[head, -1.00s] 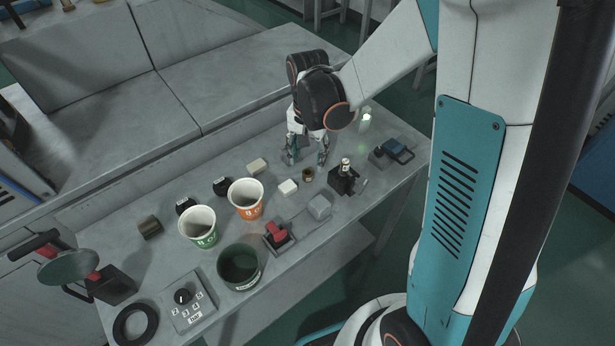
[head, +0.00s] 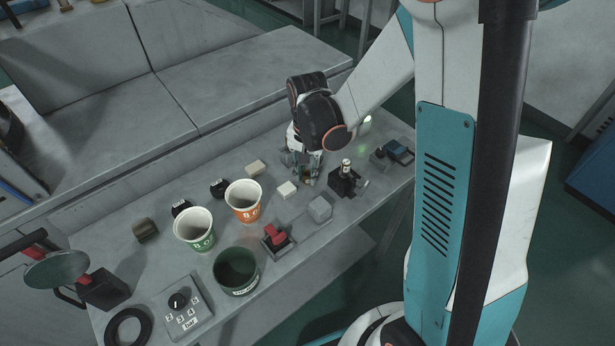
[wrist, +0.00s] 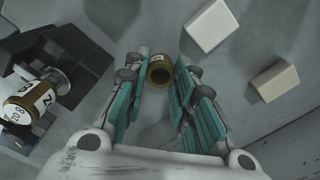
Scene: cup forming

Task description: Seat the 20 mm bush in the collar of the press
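A small brass bush (wrist: 160,74) with a white label shows its open bore in the wrist view; the label is too small to read. My gripper (wrist: 161,68) has a finger against each side of it, low at the table. In the head view my gripper (head: 306,174) hides most of the bush. The black press (head: 343,186) stands just right of my gripper. In the wrist view the press (wrist: 88,52) is at the left, with a brass, white-labelled cylinder (wrist: 32,104) at it. The collar itself is not clear.
A white block (head: 287,190) and a beige block (head: 254,168) lie left of my gripper. A grey block (head: 320,209) lies in front of the press. Orange (head: 244,203) and green (head: 196,231) labelled cups, a dark green pot (head: 237,272) and a red switch (head: 277,239) stand further left.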

